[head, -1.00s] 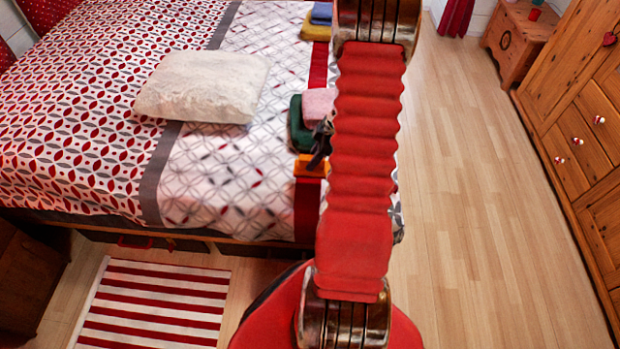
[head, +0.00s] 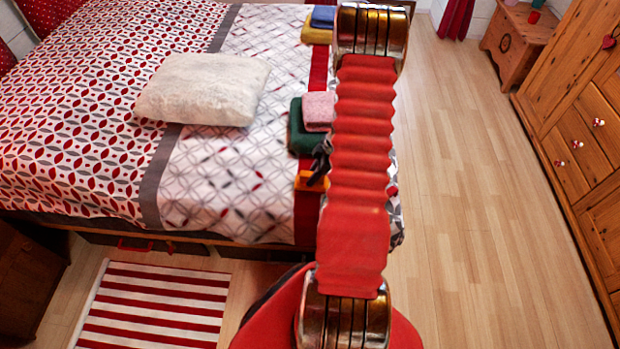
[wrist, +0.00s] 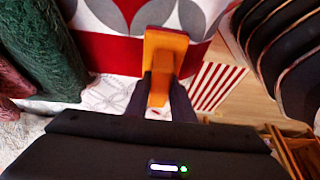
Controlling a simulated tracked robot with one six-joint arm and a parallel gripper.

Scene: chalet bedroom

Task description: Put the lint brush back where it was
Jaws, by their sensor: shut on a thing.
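The orange lint brush (wrist: 165,52) is between the two dark fingers of my gripper (wrist: 160,84), which is shut on it. In the head view the brush (head: 311,181) shows over the red band (head: 307,217) near the bed's front edge. My gripper (head: 319,165) is partly hidden there behind my red arm. I cannot tell whether the brush touches the bed cover.
A folded pink cloth (head: 319,108) and green cloth (head: 301,138) lie just behind the brush. Yellow and blue cloths (head: 322,17) lie farther back. A white pillow (head: 203,88) is to the left. Wooden floor (head: 470,200) is clear on the right.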

